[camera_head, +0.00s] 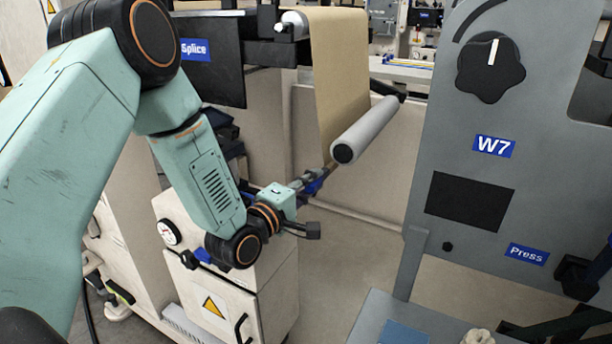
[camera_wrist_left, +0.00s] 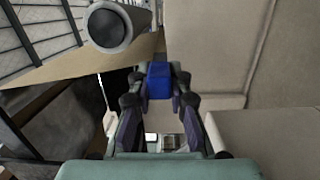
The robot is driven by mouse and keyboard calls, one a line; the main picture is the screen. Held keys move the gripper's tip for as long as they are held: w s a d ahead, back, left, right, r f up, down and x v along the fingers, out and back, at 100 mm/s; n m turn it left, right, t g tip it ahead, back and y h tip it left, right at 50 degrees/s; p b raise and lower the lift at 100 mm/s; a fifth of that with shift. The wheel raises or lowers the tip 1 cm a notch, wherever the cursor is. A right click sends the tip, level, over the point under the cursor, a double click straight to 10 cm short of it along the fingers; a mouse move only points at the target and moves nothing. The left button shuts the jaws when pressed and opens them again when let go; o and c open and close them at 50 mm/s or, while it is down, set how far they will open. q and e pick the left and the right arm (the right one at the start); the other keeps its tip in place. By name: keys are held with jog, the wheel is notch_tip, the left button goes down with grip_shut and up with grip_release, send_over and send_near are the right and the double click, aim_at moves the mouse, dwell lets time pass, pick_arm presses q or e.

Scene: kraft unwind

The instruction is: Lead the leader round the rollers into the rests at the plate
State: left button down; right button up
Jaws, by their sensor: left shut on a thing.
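The leader is a brown kraft web (camera_head: 338,70) that hangs from the white upper roller (camera_head: 296,22) and passes behind the pale lower roller (camera_head: 366,128). My left gripper (camera_head: 316,183) is below and left of the lower roller's near end, at the web's lower end. In the left wrist view its fingers (camera_wrist_left: 158,92) are shut on a blue piece (camera_wrist_left: 158,78). The brown web (camera_wrist_left: 75,65) and the roller end (camera_wrist_left: 107,27) show beyond it. The black plate marked Splice (camera_head: 215,75) stands at upper left, partly behind my left arm; its rests cannot be made out.
A grey panel marked W7 (camera_head: 455,210) with a black knob (camera_head: 491,67) stands at the right. A cream cabinet (camera_head: 270,295) with a warning sign is below my left arm. A grey ledge (camera_head: 365,325) is at the bottom right. Open floor shows between cabinet and panel.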

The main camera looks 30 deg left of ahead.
pick_arm(q)
jog(key=shift+d, duration=0.1)
jog(key=d, duration=0.8)
jog(key=shift+s+d, duration=0.2)
jog(key=shift+d, duration=0.05)
dwell(0.3)
jog(key=d+r+p, duration=0.1)
jog(key=r+p, duration=0.1)
jog(key=d+r+p, duration=0.1)
jog(key=r+p, duration=0.1)
jog(key=p, duration=0.1)
jog(key=shift+d, duration=0.4)
jog(key=shift+r, duration=0.15)
